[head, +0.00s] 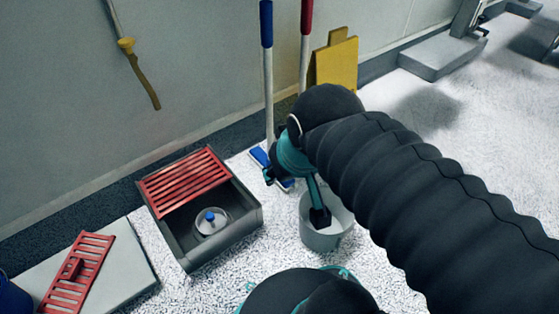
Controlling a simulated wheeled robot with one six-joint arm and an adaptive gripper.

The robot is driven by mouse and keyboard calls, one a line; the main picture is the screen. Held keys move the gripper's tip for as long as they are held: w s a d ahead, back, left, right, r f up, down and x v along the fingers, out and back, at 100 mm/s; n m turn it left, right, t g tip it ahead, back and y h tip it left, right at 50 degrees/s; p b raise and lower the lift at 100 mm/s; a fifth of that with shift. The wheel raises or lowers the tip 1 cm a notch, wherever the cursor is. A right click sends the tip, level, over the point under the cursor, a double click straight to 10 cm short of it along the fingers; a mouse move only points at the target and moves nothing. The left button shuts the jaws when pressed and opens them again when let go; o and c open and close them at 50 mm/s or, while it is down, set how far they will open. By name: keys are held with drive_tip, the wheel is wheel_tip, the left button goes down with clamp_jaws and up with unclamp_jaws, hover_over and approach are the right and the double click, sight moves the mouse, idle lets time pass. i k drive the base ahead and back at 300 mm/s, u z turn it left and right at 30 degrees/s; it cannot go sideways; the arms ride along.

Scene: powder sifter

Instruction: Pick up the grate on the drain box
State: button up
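A red slatted grate (184,181) lies across the back part of the grey drain box (241,226) left of centre. The front part of the box is uncovered, and a round light-grey cover with a blue knob (211,219) shows inside. A second red grate (77,273), with a raised block on it, lies on a pale slab at the lower left. My gripper (319,215) is at the end of my black-sleeved arm, to the right of the drain box and apart from both grates. It appears over or in a grey bucket; its fingers are too small and dark to read.
The grey bucket (326,237) stands right of the drain box. Blue and red handled mops (267,85) and a yellow floor sign (336,65) lean near the wall. A yellow hose end (142,80) hangs on the wall. White granular floor is open at the right.

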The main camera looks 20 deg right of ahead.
sight(77, 264)
drive_tip(key=u, duration=1.65)
drive_tip(key=k, duration=0.45)
drive_tip(key=z, duration=0.15)
drive_tip(key=i, duration=1)
drive_tip(key=u, duration=0.75)
